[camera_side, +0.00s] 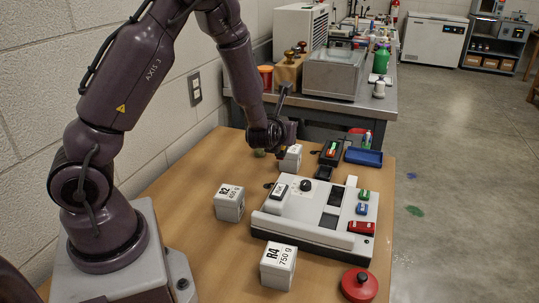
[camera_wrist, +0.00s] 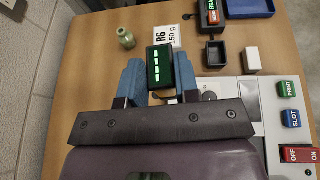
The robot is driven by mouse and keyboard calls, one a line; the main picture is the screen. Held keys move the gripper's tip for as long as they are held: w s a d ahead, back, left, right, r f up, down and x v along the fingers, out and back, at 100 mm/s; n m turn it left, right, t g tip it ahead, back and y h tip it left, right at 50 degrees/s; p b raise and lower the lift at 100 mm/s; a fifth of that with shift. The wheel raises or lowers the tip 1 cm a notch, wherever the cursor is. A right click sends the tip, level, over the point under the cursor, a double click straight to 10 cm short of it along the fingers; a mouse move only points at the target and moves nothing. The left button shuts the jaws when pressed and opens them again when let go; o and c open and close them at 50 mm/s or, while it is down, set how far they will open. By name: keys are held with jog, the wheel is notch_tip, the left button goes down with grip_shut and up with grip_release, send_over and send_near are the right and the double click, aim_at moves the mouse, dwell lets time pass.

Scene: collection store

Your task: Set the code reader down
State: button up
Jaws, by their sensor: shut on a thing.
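In the wrist view, my gripper (camera_wrist: 157,80) has its two blue fingers on either side of a small dark block with a column of lit green bars, apparently the code reader (camera_wrist: 161,65). The fingers are shut on it, and its lit face is toward the camera. In the side view, my gripper (camera_side: 284,132) hangs over the back part of the wooden table (camera_side: 180,173), just above and behind a white block marked R6 (camera_side: 290,158). The reader is hard to make out there. The R6 block also shows in the wrist view (camera_wrist: 166,33), partly hidden behind the reader.
A white machine (camera_side: 310,235) with buttons and a red switch fills the table's right. The left table area is clear.

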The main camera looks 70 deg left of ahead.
jog(key=s+a+f+n+g+y, duration=0.1)
jog(key=s+a+f+n+g, duration=0.1)
jog(key=a, duration=0.5)
jog(key=s+a+f+n+g+y, duration=0.1)
jog(key=s+a+f, duration=0.1)
jog(key=a, duration=0.5)
jog(key=f, duration=0.7)
jog(key=shift+w+a+f, duration=0.15)
jog(key=shift+w, duration=0.05)
jog(key=shift+f, duration=0.25)
jog(key=shift+f, duration=0.1)
jog(key=o, duration=1)
jog(key=shift+f, duration=0.1)
